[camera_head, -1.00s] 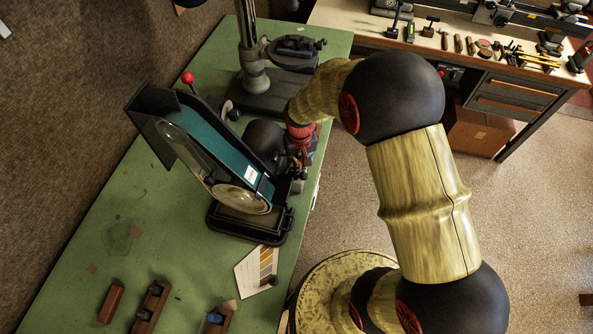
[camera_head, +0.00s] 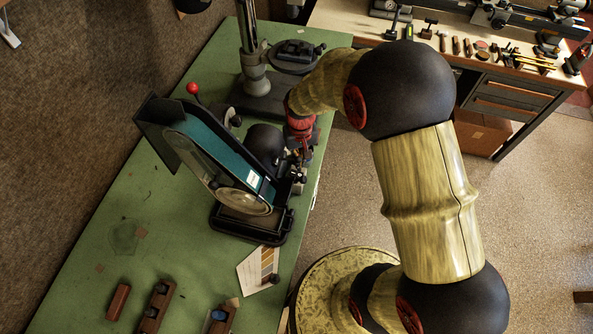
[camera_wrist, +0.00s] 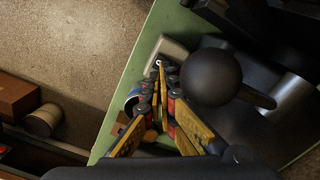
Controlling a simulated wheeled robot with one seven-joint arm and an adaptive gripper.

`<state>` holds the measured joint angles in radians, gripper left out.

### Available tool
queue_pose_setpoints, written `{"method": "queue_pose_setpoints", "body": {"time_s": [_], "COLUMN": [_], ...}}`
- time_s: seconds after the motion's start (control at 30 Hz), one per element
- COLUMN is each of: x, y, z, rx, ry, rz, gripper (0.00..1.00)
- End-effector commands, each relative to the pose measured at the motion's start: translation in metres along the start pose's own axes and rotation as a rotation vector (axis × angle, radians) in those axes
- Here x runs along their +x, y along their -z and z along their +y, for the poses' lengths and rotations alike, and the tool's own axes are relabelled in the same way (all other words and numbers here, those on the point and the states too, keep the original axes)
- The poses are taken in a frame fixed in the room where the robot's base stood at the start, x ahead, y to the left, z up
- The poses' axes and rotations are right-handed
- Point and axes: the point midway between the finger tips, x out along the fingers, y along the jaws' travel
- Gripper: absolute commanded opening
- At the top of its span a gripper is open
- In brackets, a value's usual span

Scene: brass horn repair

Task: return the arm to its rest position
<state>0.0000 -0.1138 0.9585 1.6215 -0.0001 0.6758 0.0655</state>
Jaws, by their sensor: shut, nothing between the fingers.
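My arm reaches in from the lower right over the edge of the green bench (camera_head: 175,215). My gripper (camera_head: 301,172) points down at the bench's right edge, close beside the belt sander (camera_head: 215,150); its fingers are small and partly hidden there. In the wrist view my gripper (camera_wrist: 160,76) shows its two yellow-and-black fingers converging to a point, shut and empty. A dark round knob (camera_wrist: 210,77) is just right of the fingers in the wrist view. Whether the fingers touch anything beside them I cannot tell.
A drill-press-like stand (camera_head: 262,90) is behind the gripper. A tool bench (camera_head: 350,18) stands at the back right. Open floor (camera_head: 540,200) lies right of my arm.

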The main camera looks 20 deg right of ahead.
Motion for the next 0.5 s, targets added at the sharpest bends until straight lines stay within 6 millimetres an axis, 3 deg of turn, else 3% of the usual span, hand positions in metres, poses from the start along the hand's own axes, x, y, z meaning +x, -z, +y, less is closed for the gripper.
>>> {"method": "queue_pose_setpoints", "body": {"time_s": [0.13, 0.5], "x": [-0.0102, -0.0095], "y": [0.0003, 0.0001], "z": [0.0, 0.0], "rx": [0.0, 0.0], "ry": [0.0, 0.0], "rz": [0.001, 0.0], "gripper": [0.0, 0.0]}}
